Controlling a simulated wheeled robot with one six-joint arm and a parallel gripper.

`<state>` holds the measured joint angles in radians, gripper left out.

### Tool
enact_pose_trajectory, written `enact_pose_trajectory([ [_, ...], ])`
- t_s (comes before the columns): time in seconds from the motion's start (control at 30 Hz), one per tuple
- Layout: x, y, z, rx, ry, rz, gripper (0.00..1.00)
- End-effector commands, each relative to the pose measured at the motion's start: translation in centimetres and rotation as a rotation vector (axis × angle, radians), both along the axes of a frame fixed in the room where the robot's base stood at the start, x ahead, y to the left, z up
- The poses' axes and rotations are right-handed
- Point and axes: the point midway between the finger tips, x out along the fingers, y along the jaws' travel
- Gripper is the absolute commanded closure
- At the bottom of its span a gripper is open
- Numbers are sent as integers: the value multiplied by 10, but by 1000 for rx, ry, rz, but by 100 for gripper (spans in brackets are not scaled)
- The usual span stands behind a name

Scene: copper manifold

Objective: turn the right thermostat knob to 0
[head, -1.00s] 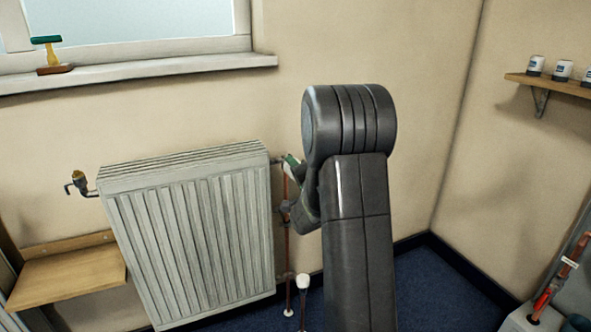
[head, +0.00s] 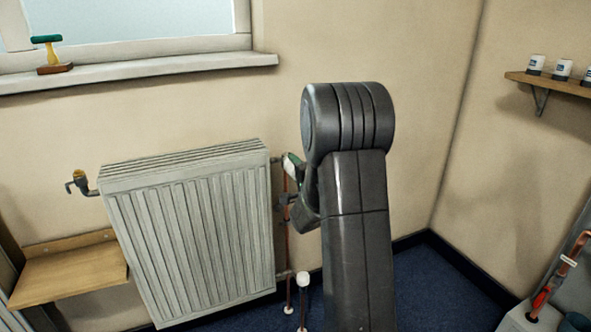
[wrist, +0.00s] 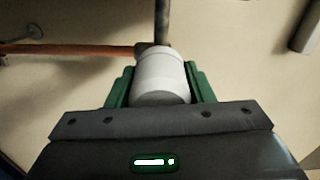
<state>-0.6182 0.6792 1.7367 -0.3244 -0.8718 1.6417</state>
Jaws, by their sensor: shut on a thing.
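The right thermostat knob (wrist: 162,70) is a plain white cylinder in the wrist view. My gripper (wrist: 160,82) is shut on it, one green finger on each side. No number or mark can be read on the knob. In the head view my gripper (head: 292,168) is at the upper right corner of the grey radiator (head: 195,240), beside the pipe. My dark arm hides much of that area, and only a small pale and green patch shows there.
A brass valve (head: 79,181) is at the radiator's left. A copper pipe (head: 289,240) runs down at its right, near a white-capped post (head: 303,280). A wooden shelf (head: 70,270) is at lower left. A sill (head: 140,72) is above.

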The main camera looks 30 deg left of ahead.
Motion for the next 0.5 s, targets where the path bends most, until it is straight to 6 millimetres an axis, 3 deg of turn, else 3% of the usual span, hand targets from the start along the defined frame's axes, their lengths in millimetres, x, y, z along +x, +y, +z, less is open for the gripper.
enact_pose_trajectory([
  [0.03, 0, -1, -1, 1, 3, -1, 75],
  [0.07, 0, 0, -1, 1, 3, -1, 46],
  [0.13, 0, 0, -1, 0, 3, -1, 33],
  [0.5, -2, -3, 0, 0, 1, -1, 31],
])
